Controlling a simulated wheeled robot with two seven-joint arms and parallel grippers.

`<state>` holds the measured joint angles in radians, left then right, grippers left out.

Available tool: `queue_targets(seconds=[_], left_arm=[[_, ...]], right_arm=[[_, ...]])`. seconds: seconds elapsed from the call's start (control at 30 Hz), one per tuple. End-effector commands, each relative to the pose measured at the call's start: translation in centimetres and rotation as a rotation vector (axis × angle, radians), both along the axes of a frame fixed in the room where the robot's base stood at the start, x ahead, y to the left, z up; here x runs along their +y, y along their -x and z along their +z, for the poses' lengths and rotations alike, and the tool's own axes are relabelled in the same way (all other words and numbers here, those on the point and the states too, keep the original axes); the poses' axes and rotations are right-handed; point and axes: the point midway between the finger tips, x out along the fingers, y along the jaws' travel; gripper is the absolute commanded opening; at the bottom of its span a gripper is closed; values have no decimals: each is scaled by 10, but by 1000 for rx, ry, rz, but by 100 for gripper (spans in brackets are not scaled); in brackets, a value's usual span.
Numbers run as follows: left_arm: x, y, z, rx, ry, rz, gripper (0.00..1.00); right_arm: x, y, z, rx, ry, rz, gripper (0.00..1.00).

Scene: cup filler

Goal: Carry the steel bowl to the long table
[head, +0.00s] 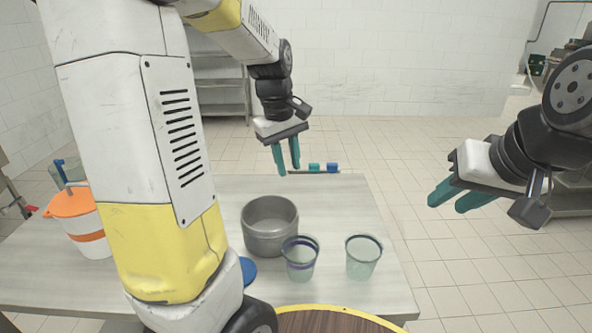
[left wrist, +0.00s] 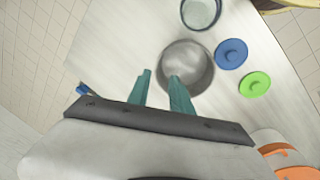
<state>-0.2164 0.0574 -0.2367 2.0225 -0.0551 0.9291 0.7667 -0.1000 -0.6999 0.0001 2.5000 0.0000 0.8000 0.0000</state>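The steel bowl (head: 270,238) is grey and round and stands upright on a pale wood-topped table (head: 335,200). It looks empty in the left wrist view (left wrist: 203,72). My left gripper (head: 290,171) is open, fingers down, above and beyond the bowl, apart from it in the head view. In the left wrist view its teal fingers (left wrist: 160,74) are spread, and one overlaps the bowl's near rim in the picture. My right gripper (head: 446,207) is open and empty in the air, right of the table. I cannot tell whether this table is the long one.
An orange-lidded white bucket (head: 88,232) stands left. A brown, yellow-rimmed surface (head: 335,322) is in front.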

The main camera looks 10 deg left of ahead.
Motion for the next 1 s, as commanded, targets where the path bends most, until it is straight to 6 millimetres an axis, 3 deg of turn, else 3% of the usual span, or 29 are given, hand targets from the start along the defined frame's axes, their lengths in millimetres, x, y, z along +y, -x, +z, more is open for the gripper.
queue_targets(seconds=[0.03,0.2,0.5,0.7,1.0], left_arm=[[-2,16,15,-48,12,-61,26],[-13,65,46,-196,8,-287,26],[-29,143,68,-431,-105,-636,26],[-33,165,68,-498,-170,-747,26],[-33,167,67,-506,-180,-763,26]], right_arm=[[0,0,0,0,0,0,34],[0,0,0,0,0,0,34],[0,0,0,0,0,0,34],[0,0,0,0,0,0,34],[0,0,0,0,0,0,34]])
